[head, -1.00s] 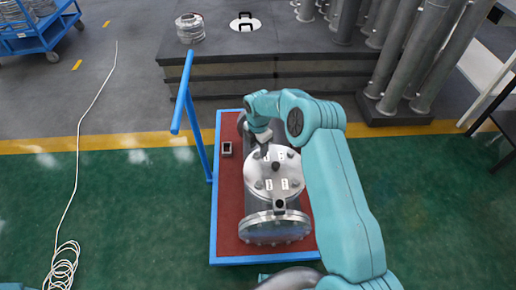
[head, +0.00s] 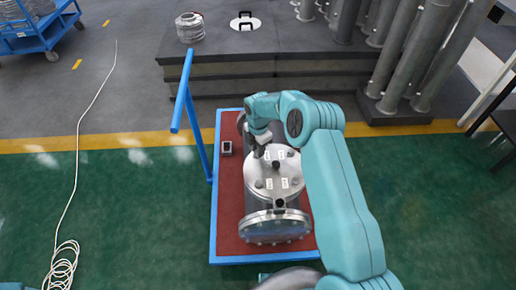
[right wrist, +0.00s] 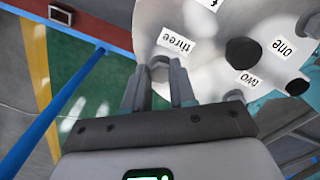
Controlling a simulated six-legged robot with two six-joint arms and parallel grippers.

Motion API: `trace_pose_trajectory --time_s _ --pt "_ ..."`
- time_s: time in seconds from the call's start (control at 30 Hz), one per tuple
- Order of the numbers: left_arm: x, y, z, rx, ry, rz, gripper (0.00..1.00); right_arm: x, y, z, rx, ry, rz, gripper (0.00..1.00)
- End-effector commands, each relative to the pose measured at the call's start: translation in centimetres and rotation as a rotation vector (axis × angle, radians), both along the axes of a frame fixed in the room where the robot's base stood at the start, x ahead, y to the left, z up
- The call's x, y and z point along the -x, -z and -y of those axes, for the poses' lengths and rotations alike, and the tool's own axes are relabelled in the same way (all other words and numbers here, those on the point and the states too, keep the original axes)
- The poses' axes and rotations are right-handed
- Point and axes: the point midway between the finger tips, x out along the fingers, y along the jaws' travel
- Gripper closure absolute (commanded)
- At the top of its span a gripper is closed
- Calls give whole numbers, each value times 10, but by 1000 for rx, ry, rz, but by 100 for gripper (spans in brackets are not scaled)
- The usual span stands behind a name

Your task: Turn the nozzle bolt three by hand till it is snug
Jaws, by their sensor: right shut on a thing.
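The steel flanged shell lies on a red-topped cart, with its round nozzle cover (head: 275,178) facing up. The cover also shows in the right wrist view (right wrist: 215,65), with labels "one", "two" and "three" readable and another cut off. Nozzle bolt three (right wrist: 160,66) stands beside the "three" label at the cover's edge. My right gripper (right wrist: 160,80) is shut on this bolt, one finger on each side, and hides part of it. In the head view my right gripper (head: 261,151) is at the cover's far left edge. My left gripper is not in view.
The cart (head: 228,215) has a blue rim and a tall blue handle (head: 187,95) on its left. A small dark box (head: 227,148) sits on the cart left of the shell. A white cable (head: 78,160) lies on the green floor at left.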

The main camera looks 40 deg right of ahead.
Motion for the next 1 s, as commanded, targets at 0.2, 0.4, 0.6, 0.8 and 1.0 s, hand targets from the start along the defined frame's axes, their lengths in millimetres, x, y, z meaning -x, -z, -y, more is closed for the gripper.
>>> trace_pose_trajectory --time_s 0.2,0.4,0.6,0.8,1.0 --pt "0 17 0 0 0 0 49 1 3 0 0 140 0 100" --pt "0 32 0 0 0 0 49 1 3 1 1 324 2 100" --pt "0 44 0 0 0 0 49 2 2 0 1 514 1 100" --pt "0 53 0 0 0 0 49 3 1 0 1 702 3 100" --pt "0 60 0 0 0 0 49 3 -1 -1 1 876 4 100"
